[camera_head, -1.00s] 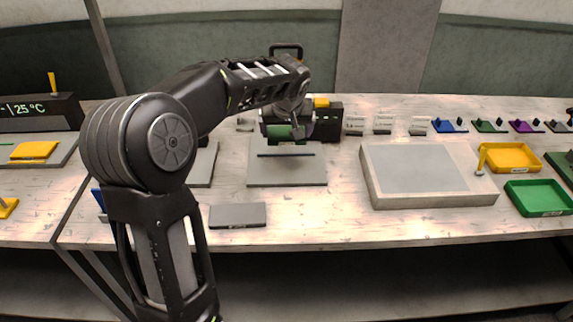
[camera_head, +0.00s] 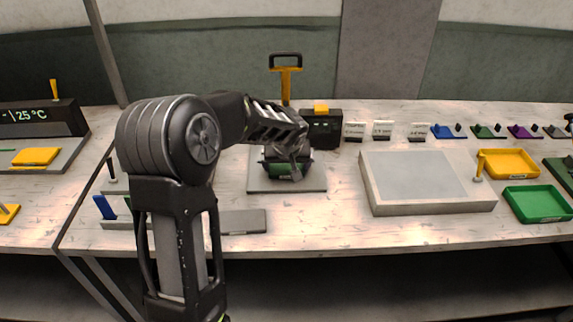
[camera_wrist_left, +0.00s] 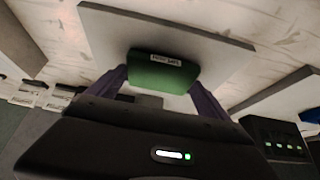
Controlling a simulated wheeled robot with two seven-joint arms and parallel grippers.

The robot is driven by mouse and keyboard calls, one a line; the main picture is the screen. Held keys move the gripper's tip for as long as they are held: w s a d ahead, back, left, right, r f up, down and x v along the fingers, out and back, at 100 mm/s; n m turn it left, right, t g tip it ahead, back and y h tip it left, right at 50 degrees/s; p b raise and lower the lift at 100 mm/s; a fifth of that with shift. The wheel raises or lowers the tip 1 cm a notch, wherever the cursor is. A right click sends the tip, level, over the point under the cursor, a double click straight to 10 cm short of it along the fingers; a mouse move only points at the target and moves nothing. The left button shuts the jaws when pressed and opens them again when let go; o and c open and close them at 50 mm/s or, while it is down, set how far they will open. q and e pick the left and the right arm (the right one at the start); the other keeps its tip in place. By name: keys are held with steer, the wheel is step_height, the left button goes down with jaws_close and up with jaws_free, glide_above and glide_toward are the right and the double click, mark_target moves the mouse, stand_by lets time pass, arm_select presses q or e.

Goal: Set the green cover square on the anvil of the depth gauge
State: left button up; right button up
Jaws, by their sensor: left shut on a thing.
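The green cover (camera_head: 284,171) is held in my left gripper (camera_head: 289,172) over the front half of a grey plate (camera_head: 312,184). In the left wrist view the cover (camera_wrist_left: 163,73) shows a white label and sits between two purple-grey fingers. The grey plate (camera_wrist_left: 115,30) shows around it there. I cannot tell whether the cover touches the plate. The depth gauge's yellow column (camera_head: 286,88) with a black handle rises behind my arm, and a black box (camera_head: 322,127) with a yellow top stands beside it. My gripper and forearm hide the gauge's lower part. My right gripper is not in view.
A thick pale slab (camera_head: 425,180) lies right of the plate. A yellow tray (camera_head: 510,163) and a green tray (camera_head: 540,205) are at the far right. Small white signs (camera_head: 382,130) stand at the back. A flat grey block (camera_head: 243,222) lies front left.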

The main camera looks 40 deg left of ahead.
arm_select(q)
steer(key=shift+f, duration=0.2)
steer(key=shift+f, duration=0.2)
steer(key=o, duration=1.3)
steer(key=shift+r, duration=0.1)
steer(key=shift+c, duration=0.2)
